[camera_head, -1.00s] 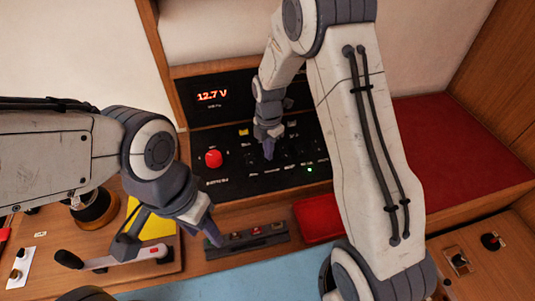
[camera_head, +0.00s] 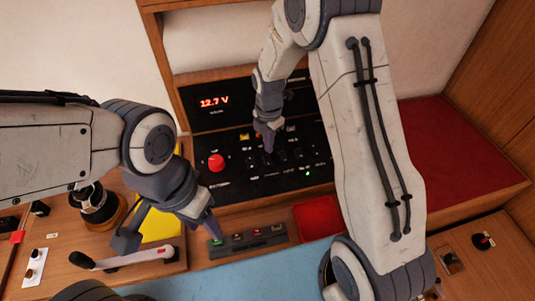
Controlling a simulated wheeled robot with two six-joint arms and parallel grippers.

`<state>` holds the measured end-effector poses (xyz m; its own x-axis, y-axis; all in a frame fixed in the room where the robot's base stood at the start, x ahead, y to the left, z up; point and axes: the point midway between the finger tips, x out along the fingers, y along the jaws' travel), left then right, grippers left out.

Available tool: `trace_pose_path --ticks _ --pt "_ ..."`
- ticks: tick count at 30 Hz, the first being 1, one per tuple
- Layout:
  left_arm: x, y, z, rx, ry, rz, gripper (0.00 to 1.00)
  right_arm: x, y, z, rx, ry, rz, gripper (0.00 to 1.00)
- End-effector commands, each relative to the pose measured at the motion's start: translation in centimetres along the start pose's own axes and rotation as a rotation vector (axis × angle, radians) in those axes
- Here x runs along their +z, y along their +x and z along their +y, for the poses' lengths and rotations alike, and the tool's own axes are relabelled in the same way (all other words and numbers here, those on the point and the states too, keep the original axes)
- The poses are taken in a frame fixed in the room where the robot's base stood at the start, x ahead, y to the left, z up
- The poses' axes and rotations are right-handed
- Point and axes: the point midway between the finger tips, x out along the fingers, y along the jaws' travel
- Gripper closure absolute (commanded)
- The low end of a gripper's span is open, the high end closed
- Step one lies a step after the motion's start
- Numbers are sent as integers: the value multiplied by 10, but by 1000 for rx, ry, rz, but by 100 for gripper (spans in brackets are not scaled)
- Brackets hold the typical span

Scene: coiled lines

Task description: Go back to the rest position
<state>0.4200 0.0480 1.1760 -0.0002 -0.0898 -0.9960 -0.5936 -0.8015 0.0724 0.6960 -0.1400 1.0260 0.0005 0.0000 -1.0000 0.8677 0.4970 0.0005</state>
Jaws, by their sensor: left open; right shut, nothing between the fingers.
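My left gripper (camera_head: 212,230) comes in from the left and points down at the left end of a dark strip with coloured buttons (camera_head: 247,241). It is open, and I see nothing held in it. My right gripper (camera_head: 268,144) hangs in front of the black switch panel (camera_head: 235,177), its tip close to the small switches. It is shut with nothing in it. Whether the tip touches the panel I cannot tell. My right forearm hides part of the panel's right side and the display strip above.
A red knob (camera_head: 216,162) sits on the panel, below a display (camera_head: 214,102) reading 12.7 V. A red box (camera_head: 318,217) and red cushion (camera_head: 455,150) are at the right.

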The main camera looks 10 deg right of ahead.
Motion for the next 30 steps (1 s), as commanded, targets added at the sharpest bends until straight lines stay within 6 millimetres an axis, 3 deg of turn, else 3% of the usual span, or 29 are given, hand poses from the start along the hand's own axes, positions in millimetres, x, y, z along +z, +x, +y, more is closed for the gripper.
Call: trace_pose_path --ticks 4,22,26,30 --pt "-1 -11 1 0 0 0 50 0 -13 0 0 0 0 100" --pt "0 -9 1 0 -2 0 50 -6 -16 -1 2 22 0 100" --pt "0 -3 0 0 -2 0 50 -36 -38 -6 14 154 3 100" --pt "0 6 0 0 -1 0 50 -91 -72 -29 26 422 17 100"
